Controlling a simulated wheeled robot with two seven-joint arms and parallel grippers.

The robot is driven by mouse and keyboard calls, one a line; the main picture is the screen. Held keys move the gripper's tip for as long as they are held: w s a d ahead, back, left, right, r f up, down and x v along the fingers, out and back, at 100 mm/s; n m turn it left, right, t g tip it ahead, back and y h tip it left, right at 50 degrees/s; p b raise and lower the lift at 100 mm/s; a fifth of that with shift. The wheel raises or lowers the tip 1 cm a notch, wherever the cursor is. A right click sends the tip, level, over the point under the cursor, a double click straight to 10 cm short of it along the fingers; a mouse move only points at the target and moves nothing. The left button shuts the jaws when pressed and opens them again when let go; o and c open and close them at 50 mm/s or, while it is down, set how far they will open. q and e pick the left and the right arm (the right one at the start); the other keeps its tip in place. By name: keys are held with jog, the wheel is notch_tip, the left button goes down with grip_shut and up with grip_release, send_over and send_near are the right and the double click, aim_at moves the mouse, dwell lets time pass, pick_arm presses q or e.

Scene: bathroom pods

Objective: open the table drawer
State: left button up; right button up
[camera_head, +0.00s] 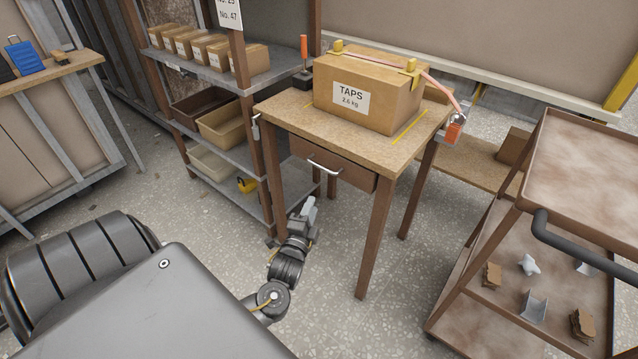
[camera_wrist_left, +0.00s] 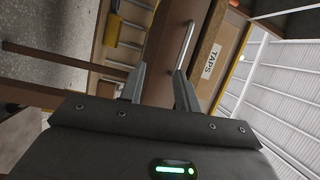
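The wooden table (camera_head: 285,110) stands in the middle of the head view. Its brown drawer (camera_head: 350,172) sits under the top and looks closed. A pale metal bar handle (camera_head: 323,168) crosses the drawer front. My left gripper (camera_head: 308,205) is below and in front of the drawer, apart from the handle. In the left wrist view, the left gripper (camera_wrist_left: 160,78) has its two fingers spread with nothing between them. The handle (camera_wrist_left: 185,45) and drawer front (camera_wrist_left: 163,50) lie beyond the fingertips. My right gripper is not in view.
A cardboard box marked TAPS (camera_head: 385,95) stands on the table. A shelf (camera_head: 245,150) with boxes and bins is at the left. A brown cart (camera_head: 560,190) with small parts stands at the right. The floor before the table is clear.

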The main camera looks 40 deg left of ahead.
pick_arm(q)
jog(key=w+a+r+b, duration=0.1)
jog(key=w+a+r, duration=0.4)
jog(key=w, duration=0.4)
jog(key=shift+w+r+t+y, duration=0.15)
jog(key=shift+w+t+y, duration=0.15)
jog(key=shift+t+y, duration=0.1)
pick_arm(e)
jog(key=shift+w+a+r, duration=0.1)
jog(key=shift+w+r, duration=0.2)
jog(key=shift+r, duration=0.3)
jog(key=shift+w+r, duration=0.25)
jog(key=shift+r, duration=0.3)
pick_arm(q)
jog(key=shift+c, duration=0.4)
grip_shut()
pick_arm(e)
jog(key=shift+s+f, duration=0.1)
